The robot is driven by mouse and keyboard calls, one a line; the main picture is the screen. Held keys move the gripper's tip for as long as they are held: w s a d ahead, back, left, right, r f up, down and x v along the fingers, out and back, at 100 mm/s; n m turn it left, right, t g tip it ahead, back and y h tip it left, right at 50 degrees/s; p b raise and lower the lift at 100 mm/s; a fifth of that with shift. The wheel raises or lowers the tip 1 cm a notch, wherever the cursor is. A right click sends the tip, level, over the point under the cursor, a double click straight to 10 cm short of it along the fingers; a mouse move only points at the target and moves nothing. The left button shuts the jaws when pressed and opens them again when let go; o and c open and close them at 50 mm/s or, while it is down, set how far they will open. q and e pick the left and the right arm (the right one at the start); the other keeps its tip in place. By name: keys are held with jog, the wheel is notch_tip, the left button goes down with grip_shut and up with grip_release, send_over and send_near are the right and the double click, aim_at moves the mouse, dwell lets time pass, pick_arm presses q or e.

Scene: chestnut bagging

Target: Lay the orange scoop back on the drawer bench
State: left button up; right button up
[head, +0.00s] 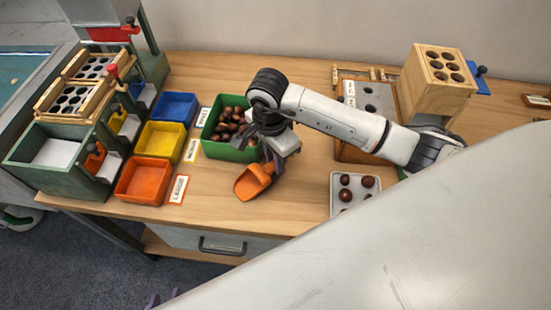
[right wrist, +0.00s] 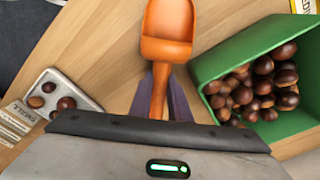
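The orange scoop (head: 250,184) is over the front part of the wooden drawer bench (head: 310,196), in front of the green bin. My right gripper (head: 272,162) is shut on its handle. In the right wrist view the scoop (right wrist: 168,22) points away from me, and the purple fingers (right wrist: 160,95) sit on both sides of the handle. The scoop's bowl looks empty. I cannot tell whether it touches the bench top.
A green bin of chestnuts (head: 210,150) stands close beside the scoop. Blue (head: 174,96), yellow (head: 140,140) and orange (head: 122,184) bins stand to the left. A white tray with several chestnuts (head: 335,182) lies to the right. Bare wood lies between scoop and tray.

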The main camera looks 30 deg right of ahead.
jog(key=o, duration=0.4)
jog(key=shift+o, duration=0.2)
notch_tip(320, 180, up, 12)
jog(key=shift+a, duration=0.45)
jog(key=shift+s, duration=0.1)
